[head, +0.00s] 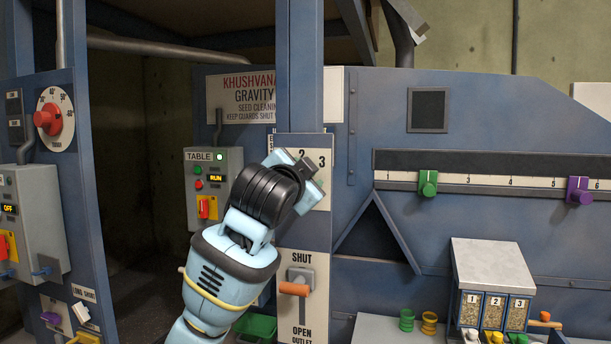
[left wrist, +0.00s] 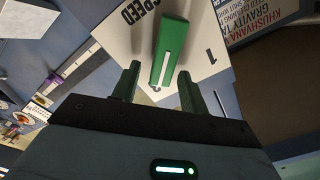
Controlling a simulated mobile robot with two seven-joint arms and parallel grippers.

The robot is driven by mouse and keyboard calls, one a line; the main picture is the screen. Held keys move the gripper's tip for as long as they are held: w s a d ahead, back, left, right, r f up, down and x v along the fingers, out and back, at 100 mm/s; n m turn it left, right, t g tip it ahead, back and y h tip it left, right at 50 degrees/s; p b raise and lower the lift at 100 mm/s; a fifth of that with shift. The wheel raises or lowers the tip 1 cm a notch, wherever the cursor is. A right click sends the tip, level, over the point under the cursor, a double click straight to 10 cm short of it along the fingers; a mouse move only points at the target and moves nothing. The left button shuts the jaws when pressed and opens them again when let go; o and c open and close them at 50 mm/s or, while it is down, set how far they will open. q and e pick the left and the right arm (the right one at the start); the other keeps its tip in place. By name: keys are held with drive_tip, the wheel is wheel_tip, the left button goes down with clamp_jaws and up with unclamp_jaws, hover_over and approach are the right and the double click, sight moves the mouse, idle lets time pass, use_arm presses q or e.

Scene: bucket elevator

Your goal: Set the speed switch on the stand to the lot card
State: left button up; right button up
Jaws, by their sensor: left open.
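The speed plate (head: 319,165) is a white panel on the blue stand, with 2 and 3 showing in the head view. My left gripper (head: 300,178) is in front of it and hides the switch there. In the left wrist view the speed switch (left wrist: 171,45) is a green bar knob with a white line, on the plate marked SPEED and 1 (left wrist: 207,72). My open left fingers point at the plate, one on each side of the knob's near end; contact cannot be told. Which number the knob points to is unclear. I cannot make out a lot card. My right gripper is out of view.
Below the plate is an outlet lever (head: 294,289) with an orange handle, marked SHUT and OPEN. A TABLE control box (head: 217,187) stands left of the stand. To the right are a slide rail with green (head: 428,183) and purple (head: 579,191) knobs, and a sample box (head: 493,262).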

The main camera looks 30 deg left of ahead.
use_arm(q)
drive_tip(key=shift+s, duration=0.1)
drive_tip(key=v, duration=0.7)
drive_tip(key=shift+s+d, duration=0.15)
drive_tip(key=shift+s, duration=0.15)
drive_tip(key=shift+f, duration=0.1)
wheel_tip(320, 180, down, 17)
drive_tip(key=w+d+g+h, duration=0.1)
drive_tip(key=d+g, duration=0.2)
drive_tip(key=s+d+f+n+g+h, duration=0.15)
drive_tip(key=s+f, duration=0.25)
drive_tip(key=f, duration=0.7)
drive_tip(key=s+d+f+g+h, duration=0.1)
drive_tip(key=s+f+g, duration=0.2)
drive_tip(key=f, duration=0.7)
drive_tip(key=s+d+f+n+g, duration=0.1)
drive_tip(key=s+f+g, duration=0.2)
drive_tip(key=s+f, duration=0.55)
drive_tip(key=s+d+f+n+g, duration=0.15)
drive_tip(key=s+f, duration=0.35)
drive_tip(key=s, duration=0.6)
drive_tip(key=s+f+n+g, duration=0.1)
drive_tip(key=s+f+g, duration=0.3)
drive_tip(key=s+f, duration=0.45)
drive_tip(key=w+d+f+t+h, duration=0.2)
drive_tip(key=w+f+t, duration=0.3)
drive_tip(key=f+t, duration=0.3)
drive_tip(key=shift+w+d+f+m, duration=0.2)
drive_tip(key=shift+w+f+m, duration=0.05)
drive_tip(key=shift+w+m, duration=0.05)
